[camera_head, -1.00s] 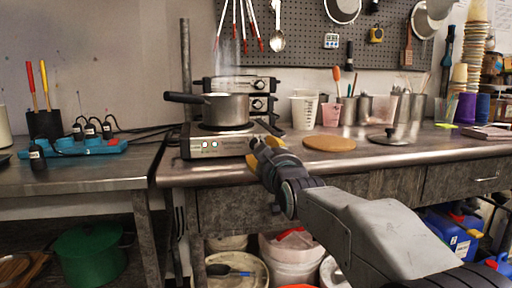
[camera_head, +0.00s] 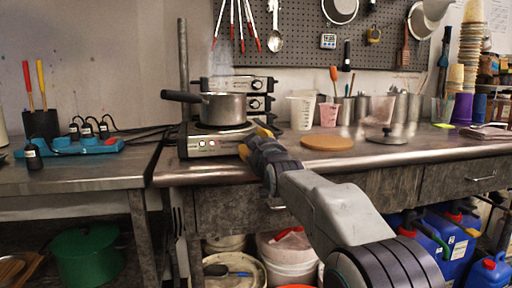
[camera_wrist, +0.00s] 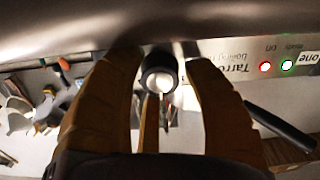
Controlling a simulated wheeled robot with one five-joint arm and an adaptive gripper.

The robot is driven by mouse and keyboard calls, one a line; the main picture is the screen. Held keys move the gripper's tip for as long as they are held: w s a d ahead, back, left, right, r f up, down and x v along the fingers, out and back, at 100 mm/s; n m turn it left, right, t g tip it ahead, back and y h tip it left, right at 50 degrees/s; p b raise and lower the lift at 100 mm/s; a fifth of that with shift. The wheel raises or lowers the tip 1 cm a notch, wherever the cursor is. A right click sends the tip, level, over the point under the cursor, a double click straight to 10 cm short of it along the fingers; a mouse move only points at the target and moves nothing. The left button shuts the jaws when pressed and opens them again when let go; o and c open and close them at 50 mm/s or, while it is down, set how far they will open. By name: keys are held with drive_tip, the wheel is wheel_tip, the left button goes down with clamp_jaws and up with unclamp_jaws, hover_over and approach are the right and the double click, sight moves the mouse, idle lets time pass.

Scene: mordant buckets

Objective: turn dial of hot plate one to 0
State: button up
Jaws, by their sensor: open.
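The front hot plate (camera_head: 190,147) stands on the bench with two small lights on its front panel. The wrist view shows this panel (camera_wrist: 210,52) upside down, with the word "one", a red light and a green light. Its round black dial (camera_wrist: 158,72) with a pale face sits between the fingers of my gripper (camera_wrist: 160,95). The fingers are open, one on each side, with no clear contact visible. In the head view my gripper (camera_head: 258,144) is at the front right of the hot plate and hides the dial.
A steaming pot (camera_head: 223,108) sits on the hot plate, its dark handle pointing left. More hot plates (camera_head: 238,85) are stacked behind. A cork disc (camera_head: 327,142) and a lid (camera_head: 387,137) lie to the right. The power strip (camera_head: 72,148) is on the left bench.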

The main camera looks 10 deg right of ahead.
drive_tip(key=shift+w, duration=0.1)
idle(0.3)
drive_tip(key=c, duration=0.9)
